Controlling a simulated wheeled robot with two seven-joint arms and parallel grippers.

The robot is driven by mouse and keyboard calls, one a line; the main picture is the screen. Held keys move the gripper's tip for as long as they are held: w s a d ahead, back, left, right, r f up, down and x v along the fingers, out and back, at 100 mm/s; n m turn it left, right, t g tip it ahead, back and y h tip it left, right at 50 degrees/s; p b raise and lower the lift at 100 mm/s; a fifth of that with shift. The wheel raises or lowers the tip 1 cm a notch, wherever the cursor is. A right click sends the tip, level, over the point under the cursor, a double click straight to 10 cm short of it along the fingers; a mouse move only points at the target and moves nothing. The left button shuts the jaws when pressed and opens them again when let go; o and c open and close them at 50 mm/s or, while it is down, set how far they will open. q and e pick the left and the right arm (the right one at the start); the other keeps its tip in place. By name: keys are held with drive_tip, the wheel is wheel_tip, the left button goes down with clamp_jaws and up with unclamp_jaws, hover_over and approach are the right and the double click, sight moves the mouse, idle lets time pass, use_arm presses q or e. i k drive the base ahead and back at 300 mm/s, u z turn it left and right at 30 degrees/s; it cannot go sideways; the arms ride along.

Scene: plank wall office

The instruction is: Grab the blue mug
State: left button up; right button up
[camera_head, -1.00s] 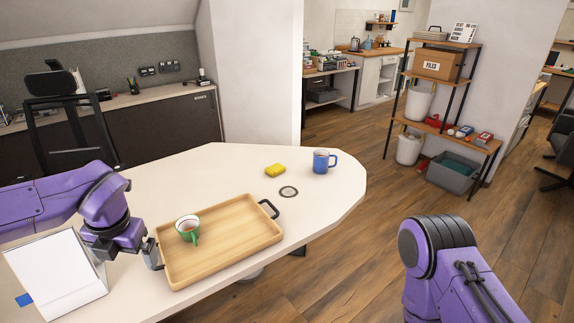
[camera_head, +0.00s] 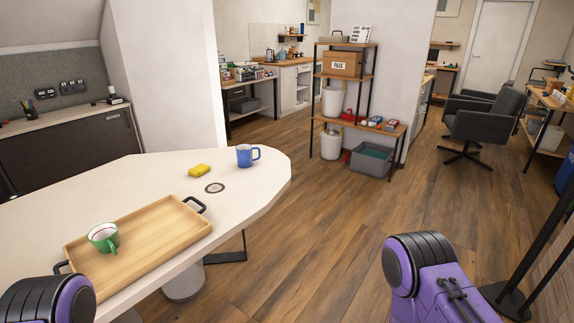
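The blue mug (camera_head: 244,156) stands upright near the rounded far right end of the white table (camera_head: 268,182), its handle to the right. Nothing touches it. My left arm shows only as a purple and black link at the bottom left corner, and its gripper is out of the picture. My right arm shows as a purple link at the bottom right, over the floor, and its gripper is also out of the picture. Both arms are well apart from the mug.
A yellow sponge (camera_head: 199,170) and a round table grommet (camera_head: 214,188) are near the mug. A wooden tray (camera_head: 160,238) with black handles holds a green and white mug (camera_head: 103,237). Wooden floor (camera_head: 330,240) is clear right of the table. A shelf rack (camera_head: 313,115) stands beyond.

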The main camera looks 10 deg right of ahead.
sight(244, 152)
drive_tip(key=z, duration=0.8)
drive_tip(key=k, duration=1.1)
drive_tip(key=z, duration=0.9)
drive_tip(key=i, duration=1.75)
drive_tip(key=u, duration=0.25)
drive_tip(key=i, duration=1.85)
drive_tip(key=u, duration=1.2)
drive_tip(key=i, duration=1)
drive_tip(key=u, duration=1.05)
